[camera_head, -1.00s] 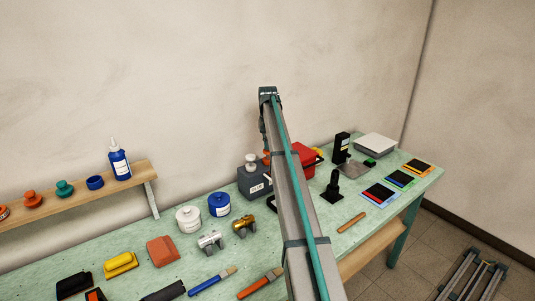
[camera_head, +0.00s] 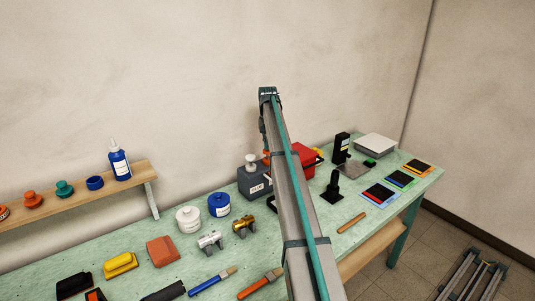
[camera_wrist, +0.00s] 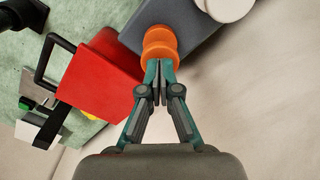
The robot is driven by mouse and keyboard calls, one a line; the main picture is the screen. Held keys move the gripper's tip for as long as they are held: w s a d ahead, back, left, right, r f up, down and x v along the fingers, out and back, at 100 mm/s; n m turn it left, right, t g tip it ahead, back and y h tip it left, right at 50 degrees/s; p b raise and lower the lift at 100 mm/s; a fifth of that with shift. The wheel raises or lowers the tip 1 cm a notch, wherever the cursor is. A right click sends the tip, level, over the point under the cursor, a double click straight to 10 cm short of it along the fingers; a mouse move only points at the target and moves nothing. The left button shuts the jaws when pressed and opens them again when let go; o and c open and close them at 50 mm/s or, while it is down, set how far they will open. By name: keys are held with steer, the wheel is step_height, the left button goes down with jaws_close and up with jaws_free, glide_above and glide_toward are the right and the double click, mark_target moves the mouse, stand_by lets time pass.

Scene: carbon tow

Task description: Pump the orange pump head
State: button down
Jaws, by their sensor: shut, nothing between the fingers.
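The orange pump head (camera_wrist: 160,44) is at the top middle of the wrist view, on the dark grey dispenser box (camera_wrist: 188,25). My gripper (camera_wrist: 157,74) is shut and empty. Its fingertips overlap the near edge of the orange pump head in the picture; I cannot tell whether they touch it. In the head view the orange pump head (camera_head: 266,158) shows only as a sliver beside my arm, which hides most of it. The grey dispenser box (camera_head: 252,184) stands on the green table there, and my fingertips are not visible.
A white pump head (camera_wrist: 226,6) is beside the orange one on the same box. A red box (camera_wrist: 100,70) with a black handle stands close by. White (camera_head: 188,219) and blue (camera_head: 219,204) jars are left of the dispenser. A wooden shelf (camera_head: 110,187) is further left.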

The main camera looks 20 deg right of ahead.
steer(key=shift+f, duration=0.1)
steer(key=shift+f, duration=0.75)
steer(key=shift+r+p, duration=0.55)
steer(key=shift+r, duration=0.9)
steer(key=shift+f, duration=0.1)
steer(key=shift+f, duration=0.65)
steer(key=shift+f, duration=0.1)
